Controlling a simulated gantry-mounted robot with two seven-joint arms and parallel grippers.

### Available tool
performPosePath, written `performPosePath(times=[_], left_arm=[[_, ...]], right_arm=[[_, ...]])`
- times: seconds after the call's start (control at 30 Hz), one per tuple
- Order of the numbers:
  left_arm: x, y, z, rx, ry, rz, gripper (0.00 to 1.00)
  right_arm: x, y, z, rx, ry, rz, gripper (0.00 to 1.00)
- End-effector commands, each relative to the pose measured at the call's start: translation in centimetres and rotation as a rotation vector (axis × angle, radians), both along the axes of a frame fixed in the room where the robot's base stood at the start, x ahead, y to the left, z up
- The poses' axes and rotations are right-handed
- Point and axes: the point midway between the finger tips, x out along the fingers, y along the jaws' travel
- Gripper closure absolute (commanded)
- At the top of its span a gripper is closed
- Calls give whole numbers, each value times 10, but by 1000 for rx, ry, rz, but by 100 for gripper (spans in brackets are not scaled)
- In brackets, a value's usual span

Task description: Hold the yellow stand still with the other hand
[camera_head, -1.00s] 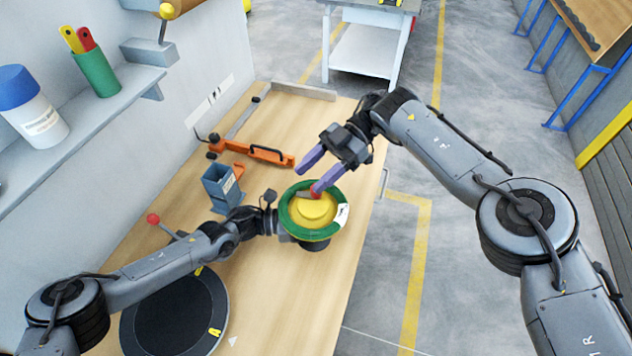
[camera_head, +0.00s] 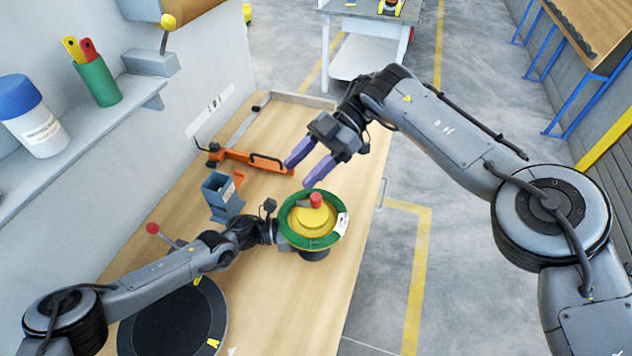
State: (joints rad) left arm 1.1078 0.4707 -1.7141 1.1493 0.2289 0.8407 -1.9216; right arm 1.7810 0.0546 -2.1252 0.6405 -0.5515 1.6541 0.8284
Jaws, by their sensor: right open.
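The yellow stand (camera_head: 309,230) is on the wooden table, with a red knob (camera_head: 316,200) standing up on its top. A green ring (camera_head: 291,236) with a white label lies around the yellow top, and a dark base shows below. My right gripper (camera_head: 300,174) is open and empty, its two purple fingers just beyond the ring and apart from the knob. My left gripper (camera_head: 272,232) is at the left side of the ring and stand. Its fingers are hidden, so I cannot tell whether it grips or touches the stand.
An orange tool (camera_head: 240,158) with a black handle lies farther back. A blue-grey holder (camera_head: 219,193) stands left of the stand. A black round plate (camera_head: 170,325) is at the near left. The table (camera_head: 300,300) is clear in front of the stand.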

Motion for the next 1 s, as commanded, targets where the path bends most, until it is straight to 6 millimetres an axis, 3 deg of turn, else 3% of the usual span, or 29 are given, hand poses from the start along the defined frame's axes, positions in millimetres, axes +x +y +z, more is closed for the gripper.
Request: performPosePath(times=[0.1, 0.23, 0.5, 0.67, 1.0], left_arm=[[0, 0, 0, -1, 0, 0, 100], [0, 0, 0, 0, -1, 0, 100], [0, 0, 0, 0, -1, 0, 100], [0, 0, 0, 0, -1, 0, 100], [0, 0, 0, 0, -1, 1, 100]], right_arm=[[-4, 21, 3, -143, -116, -6, 46], [-5, 27, 2, -348, -282, -13, 46], [0, -4, 16, -735, -571, -1, 46], [1, -18, 19, -841, -636, 8, 46], [1, -21, -29, -854, -641, 10, 46]])
